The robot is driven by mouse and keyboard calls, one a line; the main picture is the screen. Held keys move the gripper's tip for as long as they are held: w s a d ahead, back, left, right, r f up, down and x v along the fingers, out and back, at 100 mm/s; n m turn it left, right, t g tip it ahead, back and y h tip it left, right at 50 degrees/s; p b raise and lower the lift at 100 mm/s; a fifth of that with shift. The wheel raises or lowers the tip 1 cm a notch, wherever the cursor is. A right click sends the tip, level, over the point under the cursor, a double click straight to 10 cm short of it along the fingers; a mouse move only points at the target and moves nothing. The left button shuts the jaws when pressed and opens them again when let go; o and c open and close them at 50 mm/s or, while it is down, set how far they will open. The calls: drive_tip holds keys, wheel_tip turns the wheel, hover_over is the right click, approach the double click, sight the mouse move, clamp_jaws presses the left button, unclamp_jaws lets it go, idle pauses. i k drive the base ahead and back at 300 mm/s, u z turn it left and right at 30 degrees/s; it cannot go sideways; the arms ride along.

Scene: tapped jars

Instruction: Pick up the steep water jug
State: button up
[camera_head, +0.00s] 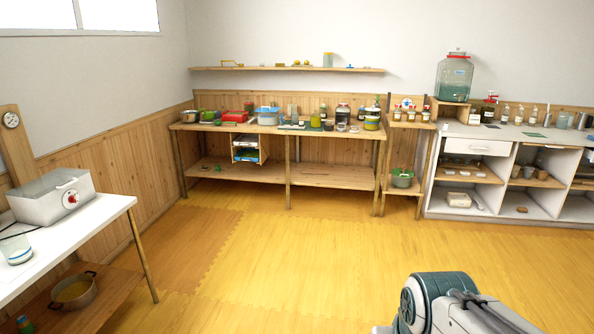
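I cannot tell for sure which vessel is the steep water jug. A large clear glass jar (454,80) with a red band near its top and greenish liquid low inside stands on a raised wooden stand above the right counter. A small clear vessel (16,250) with a blue band stands at the front of the white table on the left. My arm shows at the bottom right, far from both vessels. My gripper's fingers are not in view.
A long wooden bench (222,128) along the back wall holds many jars and pots. A white shelved counter (465,147) stands right. A grey metal box (53,197) sits on the left white table (100,212), with a pot (74,292) below. The floor (270,240) between is clear.

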sight(295, 115)
drive_tip(key=u, duration=0.3)
drive_tip(key=i, duration=4.5)
drive_tip(key=u, duration=0.4)
drive_tip(key=i, duration=1.7)
drive_tip(key=z, duration=0.65)
drive_tip(key=i, duration=1.4)
drive_tip(key=z, duration=0.7)
